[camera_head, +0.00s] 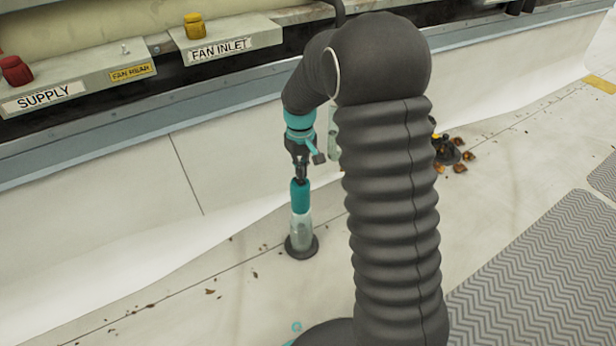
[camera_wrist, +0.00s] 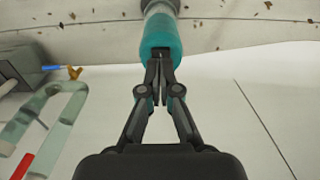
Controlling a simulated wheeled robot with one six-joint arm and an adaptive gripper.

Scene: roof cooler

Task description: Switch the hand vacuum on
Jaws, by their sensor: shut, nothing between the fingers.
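The hand vacuum (camera_head: 300,225) stands upright on the floor, left of my arm in the head view. It has a teal upper part, a clear lower body and a dark round base. My gripper (camera_head: 300,172) is shut and empty, pointing down at the top of the vacuum. In the wrist view the shut fingertips of my gripper (camera_wrist: 159,66) overlap the teal part of the vacuum (camera_wrist: 160,36). I cannot tell whether they touch it. The switch is not clearly visible, and the vacuum's top is partly hidden by the fingers.
A low panel wall carries a SUPPLY box (camera_head: 70,85) with a red knob and a FAN INLET box (camera_head: 230,42) with a yellow knob. Dry leaves (camera_head: 455,150) lie right of my arm. Grey matting (camera_head: 540,270) lies at right. Floor left of the vacuum is mostly clear.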

